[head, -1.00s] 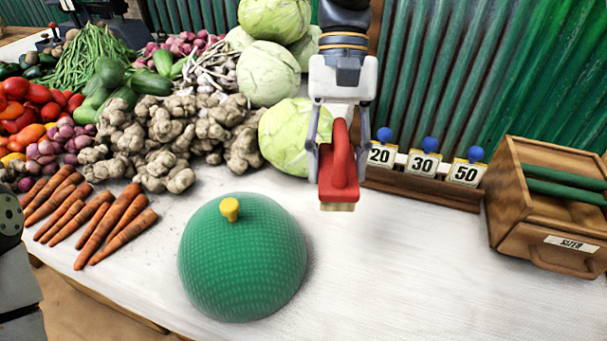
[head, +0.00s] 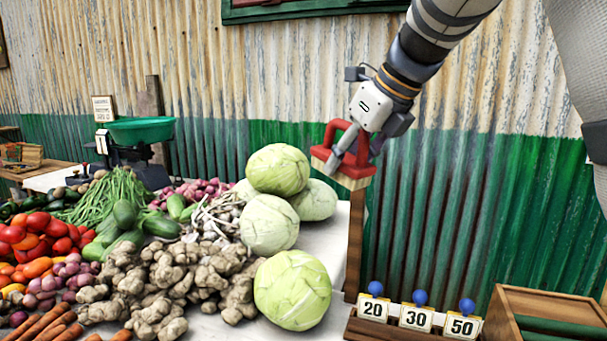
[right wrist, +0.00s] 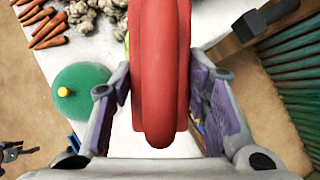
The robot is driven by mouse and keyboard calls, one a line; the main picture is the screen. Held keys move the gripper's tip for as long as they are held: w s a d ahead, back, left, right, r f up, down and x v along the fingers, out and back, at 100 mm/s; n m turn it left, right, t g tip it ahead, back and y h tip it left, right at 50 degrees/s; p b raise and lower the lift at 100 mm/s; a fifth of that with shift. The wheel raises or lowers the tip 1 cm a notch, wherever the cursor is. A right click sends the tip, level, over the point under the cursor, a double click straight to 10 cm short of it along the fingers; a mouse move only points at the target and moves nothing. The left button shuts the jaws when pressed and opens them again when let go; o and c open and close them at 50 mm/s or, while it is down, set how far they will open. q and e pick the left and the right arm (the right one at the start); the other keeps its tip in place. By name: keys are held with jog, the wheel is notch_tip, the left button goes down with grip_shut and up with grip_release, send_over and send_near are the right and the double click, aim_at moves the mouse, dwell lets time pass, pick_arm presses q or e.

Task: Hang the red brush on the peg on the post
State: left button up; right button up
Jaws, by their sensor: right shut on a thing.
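My right gripper (head: 350,143) is shut on the handle of the red brush (head: 352,161) and holds it in the air, tan bristles down. In the right wrist view the red handle (right wrist: 160,70) stands between the two finger pads. A wooden post (head: 356,240) rises behind the weight rack, just below the brush in the head view. In the right wrist view the post (right wrist: 245,38) shows a dark peg (right wrist: 268,17) at the upper right, apart from the brush. In the head view the peg is hidden or not distinguishable. A dark, gripper-like part (right wrist: 15,154) sits at the lower left there, too small to read.
A rack (head: 400,330) with weights 20, 30 and 50 stands at the post's foot, beside a wooden drawer box (head: 540,305). Cabbages (head: 292,290) and ginger (head: 190,280) lie to the left. A corrugated wall (head: 450,200) runs behind. A green dome (right wrist: 85,92) stands on the table.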

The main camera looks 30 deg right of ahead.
jog(key=w+d, duration=0.4)
jog(key=d, duration=0.1)
jog(key=shift+w+d+f, duration=0.35)
jog(key=shift+d, duration=0.05)
jog(key=shift+w+d, duration=0.4)
jog(key=shift+d, duration=0.4)
